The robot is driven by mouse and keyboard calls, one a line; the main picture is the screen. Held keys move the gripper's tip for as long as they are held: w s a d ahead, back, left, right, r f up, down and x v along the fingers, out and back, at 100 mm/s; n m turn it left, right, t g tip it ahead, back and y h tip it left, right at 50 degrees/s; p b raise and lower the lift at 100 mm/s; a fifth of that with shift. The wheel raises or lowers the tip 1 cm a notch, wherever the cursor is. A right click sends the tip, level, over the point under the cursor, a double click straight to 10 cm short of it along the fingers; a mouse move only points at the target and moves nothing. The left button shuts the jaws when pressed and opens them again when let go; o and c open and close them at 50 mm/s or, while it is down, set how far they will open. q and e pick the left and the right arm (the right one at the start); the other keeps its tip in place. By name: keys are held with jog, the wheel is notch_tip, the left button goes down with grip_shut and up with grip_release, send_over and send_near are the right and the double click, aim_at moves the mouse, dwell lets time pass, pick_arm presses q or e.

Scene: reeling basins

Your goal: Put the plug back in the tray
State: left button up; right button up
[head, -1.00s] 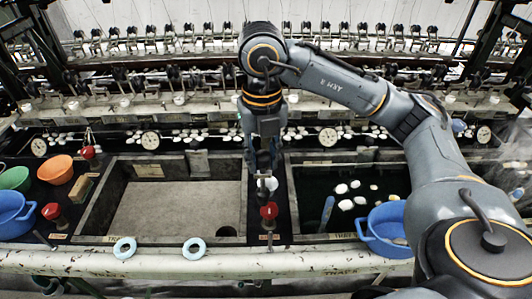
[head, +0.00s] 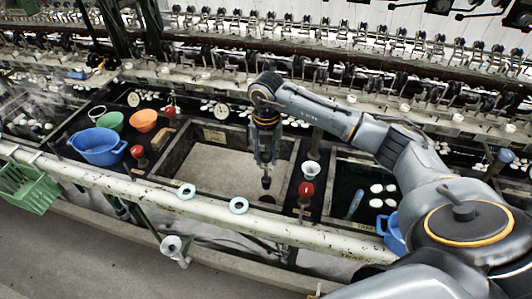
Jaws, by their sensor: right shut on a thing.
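My right gripper (head: 265,160) points down over the empty grey basin (head: 210,168), which seems to be the tray. It is shut on a small dark plug (head: 266,183) that hangs just below its fingertips. A dark round drain hole (head: 267,199) shows in the basin floor near the front right corner, just below the plug in the picture. The plug looks apart from the hole, but its exact height is hard to tell. My left gripper is not in view.
Right of the basin, a divider bears a white cup (head: 312,169) and a red knob (head: 306,189). Beyond is dark water with white cocoons (head: 377,188). A blue tub (head: 98,147) stands left. Two pale rings (head: 239,205) lie on the front rail.

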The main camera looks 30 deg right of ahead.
aim_at(267, 181)
notch_tip(267, 181, down, 6)
jog(key=b, duration=0.4)
jog(key=shift+s+f, duration=0.1)
jog(key=shift+f, duration=0.1)
jog(key=shift+f+b, duration=0.55)
jog(key=shift+f, duration=0.25)
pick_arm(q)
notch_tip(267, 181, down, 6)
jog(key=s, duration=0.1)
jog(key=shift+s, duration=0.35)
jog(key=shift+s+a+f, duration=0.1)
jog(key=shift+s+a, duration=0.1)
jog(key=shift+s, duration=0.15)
pick_arm(e)
jog(key=shift+f, duration=0.1)
pick_arm(q)
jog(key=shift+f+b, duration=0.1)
jog(key=shift+b, duration=0.2)
pick_arm(e)
jog(key=shift+f, duration=0.15)
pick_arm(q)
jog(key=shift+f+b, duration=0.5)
pick_arm(e)
jog(key=shift+f, duration=0.7)
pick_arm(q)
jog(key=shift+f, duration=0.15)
pick_arm(e)
jog(key=shift+f, duration=0.15)
